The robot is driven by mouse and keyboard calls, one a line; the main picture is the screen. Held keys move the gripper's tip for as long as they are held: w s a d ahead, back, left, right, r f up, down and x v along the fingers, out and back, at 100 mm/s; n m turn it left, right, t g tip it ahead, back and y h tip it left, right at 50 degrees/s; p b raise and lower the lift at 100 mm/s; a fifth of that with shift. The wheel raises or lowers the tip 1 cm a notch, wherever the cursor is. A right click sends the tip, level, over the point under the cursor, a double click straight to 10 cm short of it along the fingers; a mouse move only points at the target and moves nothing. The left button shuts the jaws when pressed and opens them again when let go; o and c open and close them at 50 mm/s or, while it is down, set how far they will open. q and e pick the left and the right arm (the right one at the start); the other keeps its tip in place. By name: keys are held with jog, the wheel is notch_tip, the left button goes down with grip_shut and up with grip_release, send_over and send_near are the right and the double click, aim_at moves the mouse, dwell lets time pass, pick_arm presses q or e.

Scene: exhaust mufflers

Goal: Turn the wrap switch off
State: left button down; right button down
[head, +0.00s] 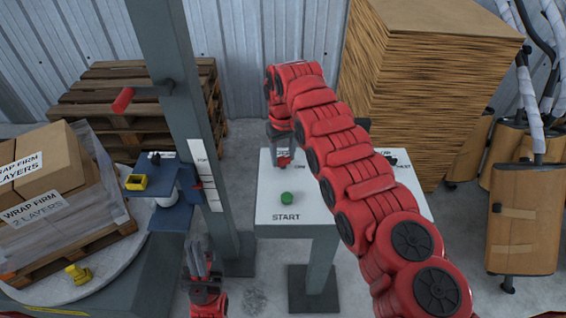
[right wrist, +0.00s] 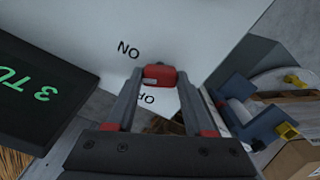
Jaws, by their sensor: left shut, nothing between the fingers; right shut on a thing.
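The white control panel (head: 268,208) stands in the middle of the head view, with a green START button (head: 287,199) near its front edge. A small red switch handle (head: 284,161) sits at its back left. In the right wrist view, the red switch handle (right wrist: 160,76) is between my right fingertips (right wrist: 161,82), which are shut on it. An ON label shows upside down beside it, and part of another label, seemingly OFF, shows between the fingers. In the head view my right gripper (head: 283,150) reaches down over the panel. My left gripper (head: 203,268) is shut and empty, low and left of the panel.
A grey post (head: 178,60) with a red lever (head: 122,100) rises left of the panel. Wrapped boxes (head: 50,200) stand on a turntable at the far left. A dark display (right wrist: 40,90) with green writing is close to my right gripper. A cardboard stack (head: 420,90) stands behind.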

jog(key=shift+f+n+b, duration=0.15)
jog(key=shift+n+b, duration=0.45)
jog(key=shift+n, duration=0.4)
jog(key=n, duration=0.2)
jog(key=shift+n+b, duration=0.3)
jog(key=shift+b, duration=0.05)
jog(key=n, duration=0.3)
jog(key=shift+n, duration=2.5)
jog(key=shift+c, duration=1.4)
grip_release()
